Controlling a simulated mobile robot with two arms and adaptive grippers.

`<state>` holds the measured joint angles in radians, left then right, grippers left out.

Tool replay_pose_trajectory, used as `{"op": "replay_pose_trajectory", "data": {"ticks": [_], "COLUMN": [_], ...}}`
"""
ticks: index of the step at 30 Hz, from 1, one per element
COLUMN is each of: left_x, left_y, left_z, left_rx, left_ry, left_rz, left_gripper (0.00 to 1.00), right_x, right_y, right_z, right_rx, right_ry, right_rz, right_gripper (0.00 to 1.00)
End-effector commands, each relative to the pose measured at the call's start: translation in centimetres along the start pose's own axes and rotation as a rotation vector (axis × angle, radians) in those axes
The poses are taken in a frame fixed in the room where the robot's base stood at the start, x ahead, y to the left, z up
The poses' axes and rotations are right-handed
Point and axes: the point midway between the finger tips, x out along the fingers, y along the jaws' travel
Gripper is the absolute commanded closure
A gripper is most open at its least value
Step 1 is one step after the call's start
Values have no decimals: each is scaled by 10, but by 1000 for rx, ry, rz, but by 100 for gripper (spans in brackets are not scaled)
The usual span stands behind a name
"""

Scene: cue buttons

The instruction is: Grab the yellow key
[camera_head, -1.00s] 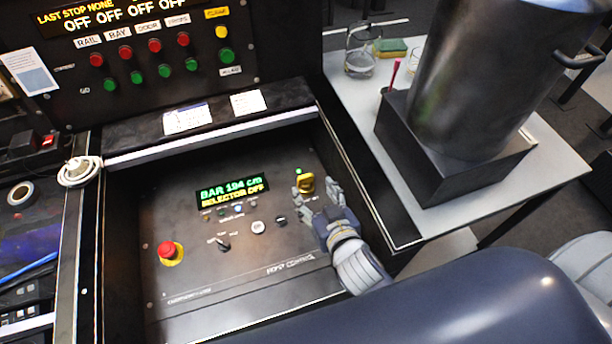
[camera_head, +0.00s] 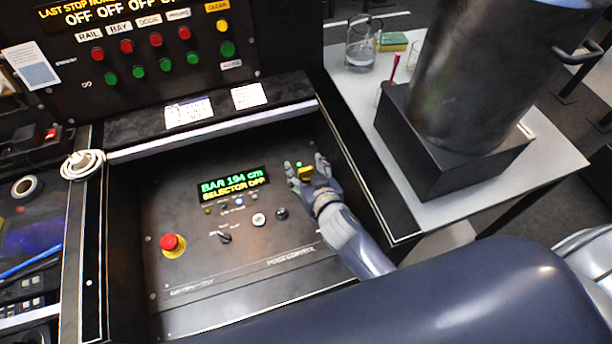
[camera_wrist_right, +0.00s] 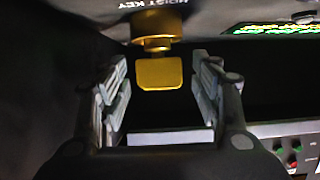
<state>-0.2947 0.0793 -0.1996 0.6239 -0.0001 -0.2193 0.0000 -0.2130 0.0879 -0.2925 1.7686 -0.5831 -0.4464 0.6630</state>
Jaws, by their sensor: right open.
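The yellow key (camera_head: 305,172) sits in its lock at the upper right of the sloped control panel (camera_head: 200,275). In the right wrist view the key's flat bow (camera_wrist_right: 160,73) hangs below a round yellow collar, under a "HOIST KEY" label. My right gripper (camera_head: 305,170) is open around the key. Its fingers stand on the left and right of the bow in the wrist view, with a gap on both sides. In the head view the fingers partly hide the key. My left gripper is not in view.
The panel also holds a red emergency button (camera_head: 173,243), small knobs and a lit display (camera_head: 233,186). A raised dark side wall (camera_head: 365,180) borders the panel on the right. Beyond it, a white table (camera_head: 455,205) bears a large metal pot (camera_head: 465,80) on a dark box.

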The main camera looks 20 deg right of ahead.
Motion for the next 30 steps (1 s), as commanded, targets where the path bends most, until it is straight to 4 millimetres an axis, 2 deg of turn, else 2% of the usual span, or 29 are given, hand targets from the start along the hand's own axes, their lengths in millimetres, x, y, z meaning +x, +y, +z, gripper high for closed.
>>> {"op": "replay_pose_trajectory", "data": {"ticks": [1,8,16,19,30], "left_x": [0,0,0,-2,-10], "left_y": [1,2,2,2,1], "left_z": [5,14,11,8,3], "left_rx": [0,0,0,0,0], "left_ry": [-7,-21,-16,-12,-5], "left_rz": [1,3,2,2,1], "left_gripper": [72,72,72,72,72], "right_x": [0,0,-1,-3,-30], "right_y": [0,0,0,0,0], "right_z": [0,0,-1,-8,-72], "right_rx": [0,0,0,-1,0], "right_ry": [0,0,1,5,6], "right_rz": [0,0,0,0,0], "right_gripper": [42,93,94,94,94]}}
